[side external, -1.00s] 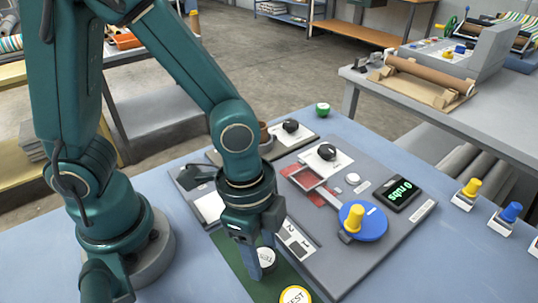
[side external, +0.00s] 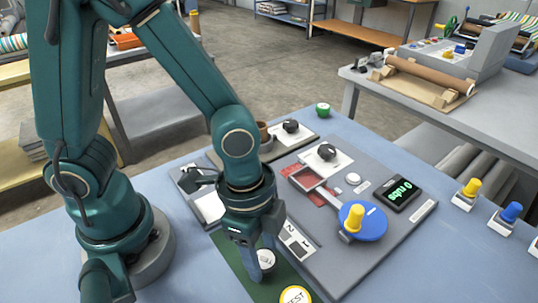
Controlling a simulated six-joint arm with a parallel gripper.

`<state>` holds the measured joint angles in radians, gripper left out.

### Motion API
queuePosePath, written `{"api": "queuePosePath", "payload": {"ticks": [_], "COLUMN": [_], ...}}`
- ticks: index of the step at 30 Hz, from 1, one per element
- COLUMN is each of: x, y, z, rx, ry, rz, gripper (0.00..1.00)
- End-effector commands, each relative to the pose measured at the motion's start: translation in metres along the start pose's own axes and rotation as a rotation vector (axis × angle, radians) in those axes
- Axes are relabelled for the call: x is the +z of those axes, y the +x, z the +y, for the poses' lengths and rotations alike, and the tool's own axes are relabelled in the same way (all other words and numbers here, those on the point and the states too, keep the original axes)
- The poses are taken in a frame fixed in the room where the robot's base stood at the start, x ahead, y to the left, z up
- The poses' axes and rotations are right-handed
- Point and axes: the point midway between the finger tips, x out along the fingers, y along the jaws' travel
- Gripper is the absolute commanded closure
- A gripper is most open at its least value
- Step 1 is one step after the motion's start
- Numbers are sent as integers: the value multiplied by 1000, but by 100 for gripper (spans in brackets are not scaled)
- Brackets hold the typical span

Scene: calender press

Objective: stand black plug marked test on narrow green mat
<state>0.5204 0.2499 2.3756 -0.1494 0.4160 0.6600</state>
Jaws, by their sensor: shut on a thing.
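My gripper (side external: 262,251) points down over the narrow green mat (side external: 233,259) at the bottom middle of the side external view. It is shut on a small black plug with a pale, lettered top (side external: 265,257). The fingers hide part of this plug, and its lettering is too small to read surely. The plug is low over the mat; I cannot tell whether its base touches it. A yellow-rimmed plug with a white top marked TEST (side external: 296,296) is at the mat's near end, cut by the frame's bottom edge.
The grey press panel (side external: 330,253) lies right of the mat, with a blue disc and yellow knob (side external: 355,218), a display (side external: 397,193) and a black knob (side external: 326,152). A green plug (side external: 322,110) stands behind. Yellow (side external: 472,187) and blue (side external: 511,212) plugs stand at right.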

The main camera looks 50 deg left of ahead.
Motion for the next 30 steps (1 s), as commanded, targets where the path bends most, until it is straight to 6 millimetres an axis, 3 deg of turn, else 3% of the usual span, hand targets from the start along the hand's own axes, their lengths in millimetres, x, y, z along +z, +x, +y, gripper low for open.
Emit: {"api": "queuePosePath", "payload": {"ticks": [11, 12, 14, 15, 21, 23, 30], "x": [0, 0, 0, 0, 0, 0, 0], "y": [2, 2, 2, 2, 2, 2, 1], "z": [0, 0, 0, 0, 0, 0, 0], "rx": [0, 0, 0, 0, 0, 0, 0], "ry": [0, 0, 0, 0, 0, 0, 0], "rz": [1, 1, 1, 0, 0, 0, 1], "gripper": [100, 40, 17, 13, 13, 0, 0]}}
